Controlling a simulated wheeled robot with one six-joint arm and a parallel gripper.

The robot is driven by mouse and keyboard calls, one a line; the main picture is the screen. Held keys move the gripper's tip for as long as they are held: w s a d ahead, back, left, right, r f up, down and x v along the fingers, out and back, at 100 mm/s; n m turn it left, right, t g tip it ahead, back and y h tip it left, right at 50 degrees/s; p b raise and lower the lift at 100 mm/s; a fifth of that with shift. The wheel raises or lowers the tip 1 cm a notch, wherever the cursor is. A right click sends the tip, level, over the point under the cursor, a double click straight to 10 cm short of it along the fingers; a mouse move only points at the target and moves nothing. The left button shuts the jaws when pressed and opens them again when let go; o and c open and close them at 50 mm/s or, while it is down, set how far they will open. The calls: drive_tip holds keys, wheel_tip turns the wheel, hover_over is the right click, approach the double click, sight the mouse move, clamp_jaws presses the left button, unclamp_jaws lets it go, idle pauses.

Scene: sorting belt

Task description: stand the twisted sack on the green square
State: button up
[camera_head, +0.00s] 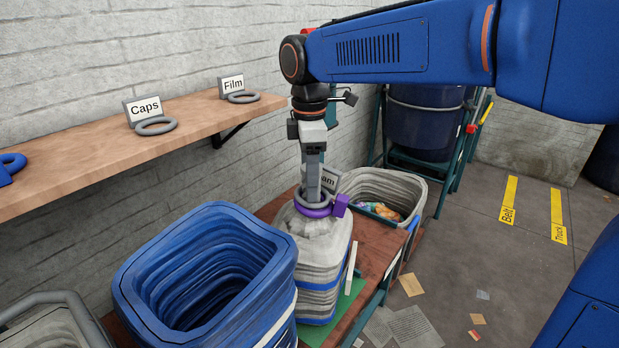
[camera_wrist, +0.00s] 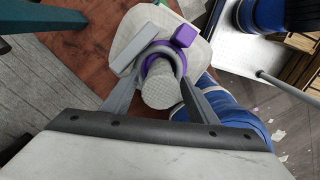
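The twisted sack (camera_head: 320,255) is pale grey with blue bands low down. It is upright, with a purple collar and tag (camera_head: 341,205) and a grey ring at its neck. My gripper (camera_head: 312,190) points down at the neck from above. In the wrist view my gripper (camera_wrist: 161,85) has a finger on each side of the neck and looks shut on it. The green square (camera_head: 345,312) lies under the sack, mostly hidden by it. I cannot tell whether the sack's base touches it. The sack's top also shows in the wrist view (camera_wrist: 127,28).
A large open blue sack (camera_head: 135,290) stands close at the left. An open grey container (camera_head: 402,188) with colourful scraps stands behind, by a partly hidden sign. A wooden shelf (camera_head: 80,160) with signs and rings runs along the wall.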

drive_tip(key=shift+r, duration=0.1)
wheel_tip(320, 180, up, 12)
drive_tip(key=shift+r, duration=0.1)
drive_tip(key=s+d+f+m+t, duration=0.1)
drive_tip(key=s+d+f+m, duration=0.15)
drive_tip(key=d, duration=0.25)
drive_tip(key=s+d+f+m, duration=0.1)
drive_tip(key=d+m, duration=0.2)
drive_tip(key=d, duration=0.2)
drive_tip(key=s+d+f+m+t, duration=0.3)
drive_tip(key=s+d+f+m, duration=1.1)
drive_tip(key=s+d+f, duration=0.3)
wheel_tip(320, 180, down, 3)
drive_tip(key=shift+s+d+r+t, duration=0.2)
drive_tip(key=shift+d+t, duration=0.2)
drive_tip(key=shift+d, duration=0.25)
